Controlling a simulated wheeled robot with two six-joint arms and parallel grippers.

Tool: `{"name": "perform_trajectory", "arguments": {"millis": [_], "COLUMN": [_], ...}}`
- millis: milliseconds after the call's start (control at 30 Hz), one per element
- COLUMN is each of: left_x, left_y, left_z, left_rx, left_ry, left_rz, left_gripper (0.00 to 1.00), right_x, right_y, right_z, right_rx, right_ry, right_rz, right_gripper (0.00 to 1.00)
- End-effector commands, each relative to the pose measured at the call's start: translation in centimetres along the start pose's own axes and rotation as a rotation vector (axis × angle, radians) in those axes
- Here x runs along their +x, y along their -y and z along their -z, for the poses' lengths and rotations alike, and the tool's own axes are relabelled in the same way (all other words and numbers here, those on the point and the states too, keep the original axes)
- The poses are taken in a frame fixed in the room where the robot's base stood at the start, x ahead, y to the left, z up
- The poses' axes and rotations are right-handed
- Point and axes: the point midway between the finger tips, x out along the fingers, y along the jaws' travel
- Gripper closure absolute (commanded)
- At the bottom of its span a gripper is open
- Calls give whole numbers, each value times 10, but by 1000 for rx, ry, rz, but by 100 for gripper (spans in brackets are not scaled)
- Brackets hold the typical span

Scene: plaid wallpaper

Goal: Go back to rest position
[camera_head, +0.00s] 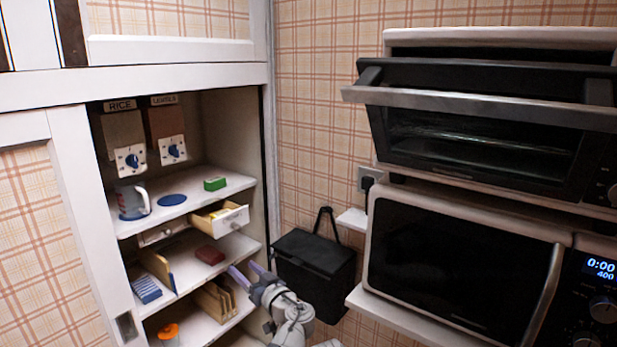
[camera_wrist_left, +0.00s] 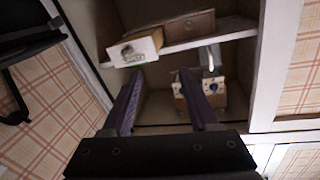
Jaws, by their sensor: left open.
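My left gripper (camera_head: 247,274) is in front of the open cupboard, near the right end of its lower shelves. Its two purple fingers are apart and nothing is between them. The fingers also show in the left wrist view (camera_wrist_left: 158,100), pointing into the cupboard. A small drawer (camera_head: 222,217) under the middle shelf is pulled out, with something yellow in it. The drawer also shows in the left wrist view (camera_wrist_left: 136,47), beyond the fingers. My right gripper is not in view.
The shelf holds a mug (camera_head: 132,201), a blue disc (camera_head: 172,200) and a green block (camera_head: 215,183) below two dispensers. A red item (camera_head: 210,255) lies on the shelf below. A black bag (camera_head: 313,265), a microwave (camera_head: 465,265) and an oven (camera_head: 490,130) with its door ajar stand at right.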

Motion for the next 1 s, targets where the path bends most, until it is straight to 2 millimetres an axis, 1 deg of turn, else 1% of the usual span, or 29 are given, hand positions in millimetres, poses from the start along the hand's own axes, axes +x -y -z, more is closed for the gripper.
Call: {"name": "perform_trajectory", "arguments": {"millis": [67,367,467,567,733,833,867,900,967,1000], "left_x": [0,6,7,6,0,-10,-14,-22,-37,-47], "left_y": [1,24,33,44,67,81,86,91,98,101], "left_z": [-1,-32,-47,-65,-106,-137,-147,-162,-183,-195], "left_rx": [1,50,73,102,168,216,233,256,290,309], "left_ry": [4,136,197,278,467,614,666,744,861,932], "left_rz": [2,39,50,59,56,30,16,-13,-69,-113], "left_gripper": [40,40,40,40,40,40,40,40,40,40], "right_x": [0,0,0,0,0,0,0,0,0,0], "right_y": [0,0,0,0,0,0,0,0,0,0], "right_z": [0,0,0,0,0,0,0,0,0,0], "right_rx": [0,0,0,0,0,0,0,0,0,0], "right_ry": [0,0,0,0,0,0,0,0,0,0], "right_rz": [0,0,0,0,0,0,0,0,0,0], "right_gripper": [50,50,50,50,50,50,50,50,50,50]}}
